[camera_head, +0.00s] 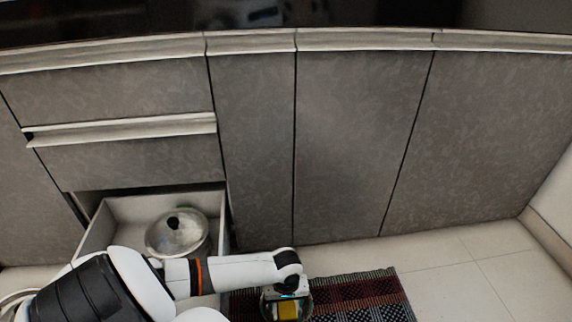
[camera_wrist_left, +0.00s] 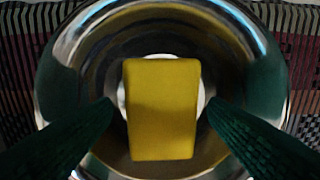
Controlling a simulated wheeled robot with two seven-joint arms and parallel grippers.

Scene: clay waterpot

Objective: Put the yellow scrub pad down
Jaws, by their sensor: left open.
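The yellow scrub pad (camera_wrist_left: 162,108) is a yellow block in the middle of the left wrist view, over the inside of a round shiny metal bowl (camera_wrist_left: 70,60). The pad also shows in the head view (camera_head: 288,311) at the bottom edge. My left gripper (camera_wrist_left: 160,110) is open, with one dark green finger on each side of the pad. Narrow gaps seem to show between the fingertips and the pad. I cannot tell whether the pad rests on the bowl's bottom. My right gripper is not in view.
A patterned dark mat (camera_head: 372,292) lies on the tiled floor under the bowl. An open drawer (camera_head: 118,212) at the left holds a pot with a glass lid (camera_head: 178,236). Grey cabinet doors (camera_head: 350,140) stand behind. Floor tiles at the right (camera_head: 480,270) are clear.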

